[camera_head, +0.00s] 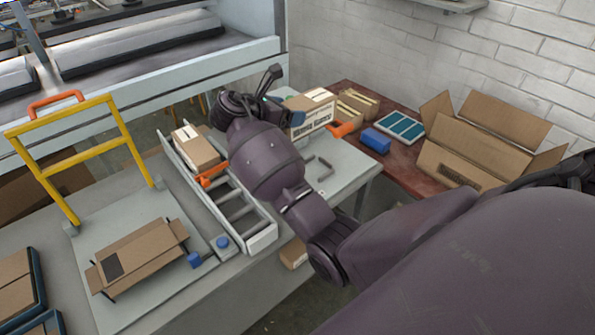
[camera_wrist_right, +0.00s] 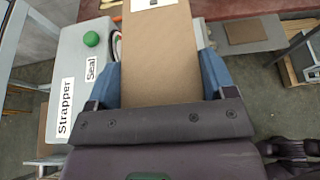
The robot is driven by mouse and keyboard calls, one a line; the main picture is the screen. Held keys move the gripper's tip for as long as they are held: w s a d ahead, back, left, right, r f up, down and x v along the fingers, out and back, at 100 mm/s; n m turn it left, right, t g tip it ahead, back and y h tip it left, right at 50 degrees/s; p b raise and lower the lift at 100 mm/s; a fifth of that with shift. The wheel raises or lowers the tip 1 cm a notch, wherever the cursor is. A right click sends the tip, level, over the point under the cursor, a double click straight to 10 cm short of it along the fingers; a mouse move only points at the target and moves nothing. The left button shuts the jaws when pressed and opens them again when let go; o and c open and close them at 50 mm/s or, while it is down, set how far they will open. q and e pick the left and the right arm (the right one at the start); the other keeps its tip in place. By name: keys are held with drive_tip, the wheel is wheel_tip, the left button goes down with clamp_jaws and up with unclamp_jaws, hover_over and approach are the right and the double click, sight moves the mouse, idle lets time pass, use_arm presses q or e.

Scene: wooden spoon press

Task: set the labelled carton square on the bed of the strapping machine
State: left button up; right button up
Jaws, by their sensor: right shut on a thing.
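My right gripper (camera_wrist_right: 160,82) is shut on a brown carton (camera_wrist_right: 160,50), with a blue finger on each side of it. A white label shows on the carton's far end in the wrist view. The grey strapping machine (camera_wrist_right: 68,75), marked "Strapper" and "Seal", with a green button (camera_wrist_right: 91,39), lies left of the carton in that view. In the head view my right arm reaches to the middle and hides much of the machine and the gripper. A printed carton (camera_head: 318,117) shows just past the hand; I cannot tell if it touches the bed. My left gripper is not in view.
Another carton (camera_head: 196,147) sits on a roller conveyor (camera_head: 262,236) by an orange stop. An open carton (camera_head: 475,150), a blue box (camera_head: 375,140) and a tray (camera_head: 400,127) stand on the red table (camera_head: 400,158).

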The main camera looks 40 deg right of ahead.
wheel_tip(320, 180, down, 20)
drive_tip(key=b, duration=0.4)
drive_tip(key=shift+r, duration=0.25)
drive_tip(key=o, duration=1)
drive_tip(key=shift+o, duration=0.4)
drive_tip(key=shift+r, duration=0.1)
drive_tip(key=p+v, duration=0.1)
drive_tip(key=v, duration=1.1)
